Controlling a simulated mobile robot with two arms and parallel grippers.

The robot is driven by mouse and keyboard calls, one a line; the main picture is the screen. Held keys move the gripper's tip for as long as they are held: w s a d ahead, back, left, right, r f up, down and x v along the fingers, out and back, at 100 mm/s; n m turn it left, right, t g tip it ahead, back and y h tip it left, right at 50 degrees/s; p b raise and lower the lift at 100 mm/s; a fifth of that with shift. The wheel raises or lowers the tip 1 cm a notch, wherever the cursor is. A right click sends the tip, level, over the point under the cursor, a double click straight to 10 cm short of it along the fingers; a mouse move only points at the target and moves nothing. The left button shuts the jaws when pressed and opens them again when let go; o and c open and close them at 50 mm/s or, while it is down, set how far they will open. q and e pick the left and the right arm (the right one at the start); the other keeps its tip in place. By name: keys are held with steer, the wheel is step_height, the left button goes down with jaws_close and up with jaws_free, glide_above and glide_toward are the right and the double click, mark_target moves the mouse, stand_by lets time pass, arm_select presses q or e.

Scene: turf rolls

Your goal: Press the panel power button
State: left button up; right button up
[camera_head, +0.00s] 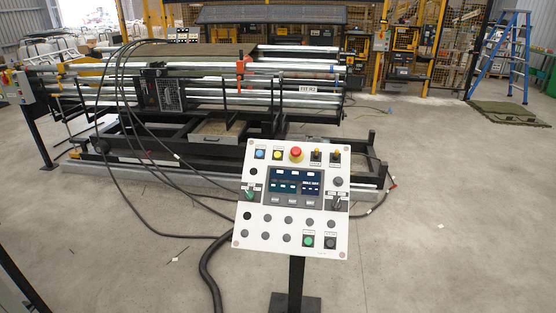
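The white control panel (265,225) stands on a dark post in the middle front of the head view, facing me and slightly tilted. It has a small lit screen (296,182) at its centre. A red mushroom button (296,153) sits at the top, with a blue button (260,154) and a yellow button (277,155) to its left. A green button (308,241) sits at the lower right, and another green one (250,196) at the left edge. The labels are too small to read, so I cannot tell which is the power button. Neither gripper is in view.
A long roller machine (210,85) stands behind the panel. A blue ladder (502,60) stands at the far right. The floor right of the panel (450,220) is mostly clear.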

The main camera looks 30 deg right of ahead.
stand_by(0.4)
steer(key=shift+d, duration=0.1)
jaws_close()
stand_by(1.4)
